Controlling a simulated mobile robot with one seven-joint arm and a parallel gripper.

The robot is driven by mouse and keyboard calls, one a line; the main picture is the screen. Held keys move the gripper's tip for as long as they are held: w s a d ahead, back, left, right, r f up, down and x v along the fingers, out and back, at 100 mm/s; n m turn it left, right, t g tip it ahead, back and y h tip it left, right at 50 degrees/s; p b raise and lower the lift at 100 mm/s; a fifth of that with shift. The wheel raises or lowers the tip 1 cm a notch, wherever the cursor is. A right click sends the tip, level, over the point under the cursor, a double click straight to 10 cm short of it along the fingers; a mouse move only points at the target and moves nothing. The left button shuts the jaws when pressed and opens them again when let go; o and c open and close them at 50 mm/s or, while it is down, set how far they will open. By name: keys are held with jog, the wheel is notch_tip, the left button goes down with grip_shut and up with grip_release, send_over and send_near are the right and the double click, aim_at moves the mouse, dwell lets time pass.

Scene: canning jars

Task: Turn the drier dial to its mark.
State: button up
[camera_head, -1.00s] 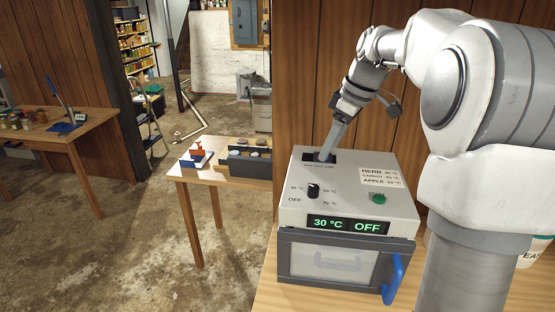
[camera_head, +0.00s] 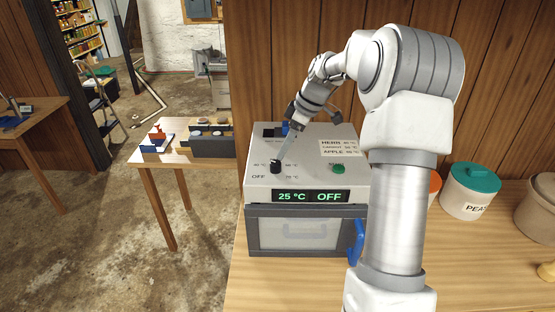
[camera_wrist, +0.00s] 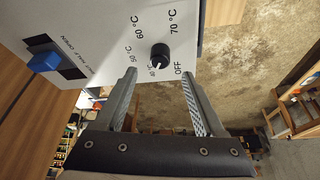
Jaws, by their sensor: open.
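The drier (camera_head: 307,160) is a light box on the wooden counter, its display (camera_head: 311,197) reading 25 °C and OFF. Its black dial (camera_head: 275,167) is at the left of the sloped top, with temperature labels and OFF around it. In the wrist view the dial (camera_wrist: 160,57) shows a small white line on its lower-left side; I cannot tell exactly which label it points to. My gripper (camera_head: 279,156) is just above the dial. In the wrist view its fingers (camera_wrist: 159,70) are open, spread either side of the dial and apart from it, with nothing between them.
A blue slider (camera_wrist: 45,62) sits in a dark slot on the drier top. A green button (camera_head: 339,169) is right of the dial, and a blue door handle (camera_head: 357,242) sticks out in front. A teal-lidded canister (camera_head: 470,190) stands at right.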

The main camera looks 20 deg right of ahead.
aim_at(277, 163)
jog(key=x, duration=0.6)
jog(key=shift+a+f+p, duration=0.1)
jog(key=shift+f+p, duration=0.2)
jog(key=shift+p, duration=0.05)
grip_shut()
